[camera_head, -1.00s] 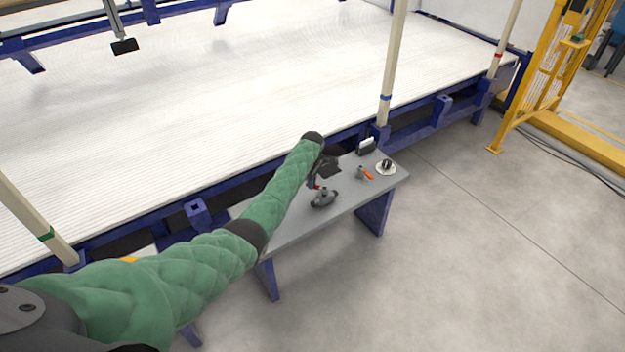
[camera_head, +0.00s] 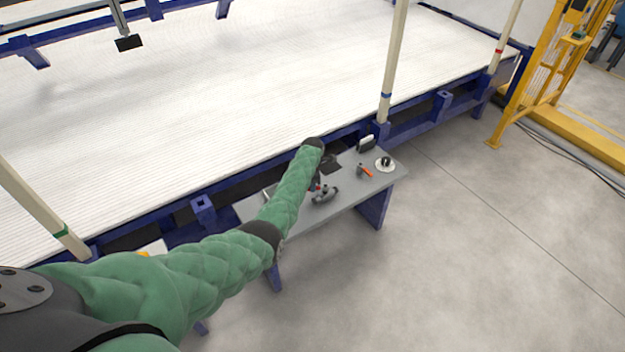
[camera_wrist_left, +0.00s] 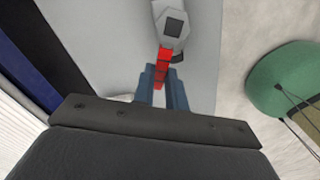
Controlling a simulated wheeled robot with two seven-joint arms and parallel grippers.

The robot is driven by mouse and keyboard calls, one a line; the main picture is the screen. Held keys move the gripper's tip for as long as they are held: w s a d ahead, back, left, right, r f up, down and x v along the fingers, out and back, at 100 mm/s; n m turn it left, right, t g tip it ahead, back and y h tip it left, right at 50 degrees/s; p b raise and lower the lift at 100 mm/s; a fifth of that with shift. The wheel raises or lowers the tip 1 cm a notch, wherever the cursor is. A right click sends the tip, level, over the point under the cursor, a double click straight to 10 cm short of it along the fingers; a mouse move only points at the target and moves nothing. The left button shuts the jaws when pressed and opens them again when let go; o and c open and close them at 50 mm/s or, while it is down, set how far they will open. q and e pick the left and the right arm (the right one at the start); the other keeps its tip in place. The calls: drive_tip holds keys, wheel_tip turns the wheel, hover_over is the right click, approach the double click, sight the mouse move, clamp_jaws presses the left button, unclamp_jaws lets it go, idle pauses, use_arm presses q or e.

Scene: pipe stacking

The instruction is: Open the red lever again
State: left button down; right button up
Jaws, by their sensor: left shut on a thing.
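The red lever (camera_wrist_left: 164,56) extends from a grey valve body (camera_wrist_left: 173,22) in the left wrist view. My left gripper (camera_wrist_left: 162,80) is shut on the lever, with its two blue-grey fingers on either side of it. In the head view, the grey valve (camera_head: 326,196) sits on the small grey table, and my left gripper (camera_head: 316,187) is at its left side. The lever is mostly hidden there by my green-sleeved arm and gripper. My right gripper is not in view.
The grey table (camera_head: 348,187) also holds an orange-red-handled part (camera_head: 365,171), a round white-and-black piece (camera_head: 385,164) and a dark box with white on top (camera_head: 366,144). A large ribbed white bed (camera_head: 230,100) with blue framing lies behind.

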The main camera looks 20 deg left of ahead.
use_arm(q)
drive_tip(key=n+p, duration=0.1)
drive_tip(key=s+d+n, duration=0.1)
drive_tip(key=n, duration=0.1)
drive_tip(key=shift+s+r+p, duration=0.1)
drive_tip(key=shift+s+p, duration=0.05)
drive_tip(key=shift+p, duration=0.2)
drive_tip(key=shift+s+d+n+p, duration=0.15)
drive_tip(key=shift+n+p, duration=0.05)
drive_tip(key=shift+n, duration=0.4)
drive_tip(key=shift+s+d+n+p, duration=0.1)
drive_tip(key=shift+s+n+p, duration=0.1)
drive_tip(key=shift+n, duration=0.4)
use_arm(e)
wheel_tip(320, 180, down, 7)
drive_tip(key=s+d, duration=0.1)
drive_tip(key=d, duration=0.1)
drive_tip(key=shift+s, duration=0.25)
use_arm(q)
drive_tip(key=c, duration=1.4)
unclamp_jaws()
drive_tip(key=shift+c, duration=0.2)
